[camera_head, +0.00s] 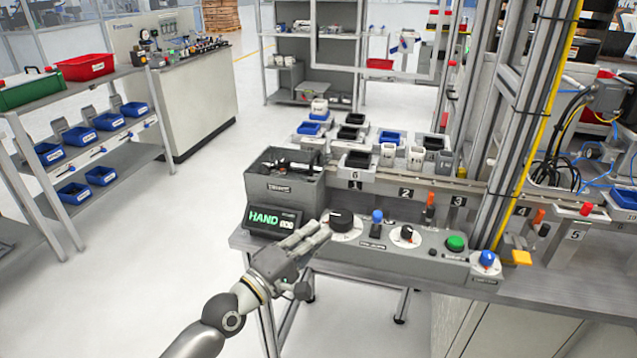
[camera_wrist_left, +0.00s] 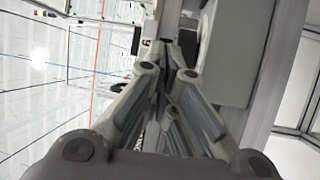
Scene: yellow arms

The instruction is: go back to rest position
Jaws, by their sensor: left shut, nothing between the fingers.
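My left arm comes in from the bottom left in the head view. Its gripper (camera_head: 318,230) is shut and empty, at the left end of the control panel, just in front of a black round knob (camera_head: 341,219). I cannot tell whether the fingertips touch the panel. In the left wrist view the fingers of this gripper (camera_wrist_left: 168,62) come together, with nothing between them. A display (camera_head: 272,219) reading "HAND" is left of the fingers. My right gripper is in neither view.
The panel (camera_head: 375,255) also carries a blue knob (camera_head: 377,216), a second black knob (camera_head: 407,234) and a green button (camera_head: 455,243). A grey bin (camera_head: 283,193) stands behind the display. Shelves with blue bins (camera_head: 81,138) are at the left. The floor (camera_head: 150,240) between is clear.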

